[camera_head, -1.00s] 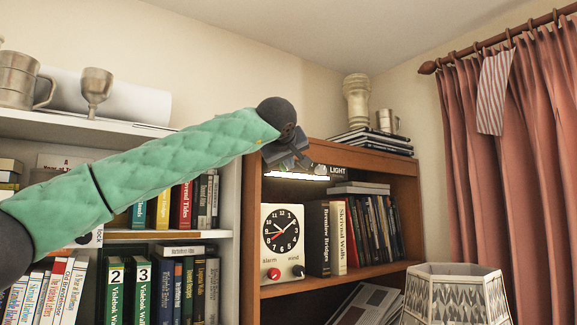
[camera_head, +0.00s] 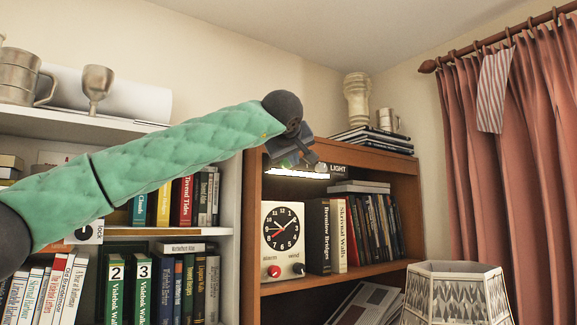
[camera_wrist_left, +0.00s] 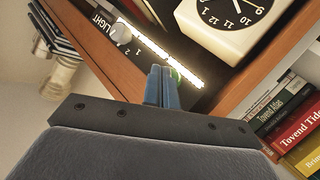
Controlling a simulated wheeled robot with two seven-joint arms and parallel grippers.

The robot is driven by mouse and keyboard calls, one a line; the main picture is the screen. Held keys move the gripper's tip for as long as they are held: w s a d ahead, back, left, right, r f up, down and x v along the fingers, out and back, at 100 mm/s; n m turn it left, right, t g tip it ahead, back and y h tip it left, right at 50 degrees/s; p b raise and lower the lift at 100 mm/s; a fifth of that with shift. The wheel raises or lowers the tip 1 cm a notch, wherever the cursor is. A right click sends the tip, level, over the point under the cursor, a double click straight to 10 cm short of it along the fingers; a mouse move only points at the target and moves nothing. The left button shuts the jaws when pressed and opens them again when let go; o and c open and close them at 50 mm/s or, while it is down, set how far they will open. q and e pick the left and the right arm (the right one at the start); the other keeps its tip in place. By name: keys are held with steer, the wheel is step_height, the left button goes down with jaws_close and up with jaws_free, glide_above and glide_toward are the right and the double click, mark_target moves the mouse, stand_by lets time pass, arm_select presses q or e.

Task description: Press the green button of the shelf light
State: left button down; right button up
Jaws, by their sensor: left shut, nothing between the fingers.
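The shelf light (camera_head: 298,173) is a lit white strip under the top of the brown bookcase, with a LIGHT label (camera_head: 338,169) at its right end.
A white alarm clock (camera_head: 283,240) stands under the light, beside upright books (camera_head: 318,237). A lampshade (camera_head: 456,293) stands at the front right. A white bookshelf (camera_head: 150,235) is at the left, and stacked books (camera_head: 372,140) lie on top of the brown bookcase.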

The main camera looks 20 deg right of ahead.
arm_select(q)
steer(key=s, duration=0.1)
steer(key=s+d+b, duration=0.1)
steer(key=s, duration=0.2)
steer(key=shift+s+d, duration=0.25)
steer(key=shift+d, duration=0.1)
stand_by(0.3)
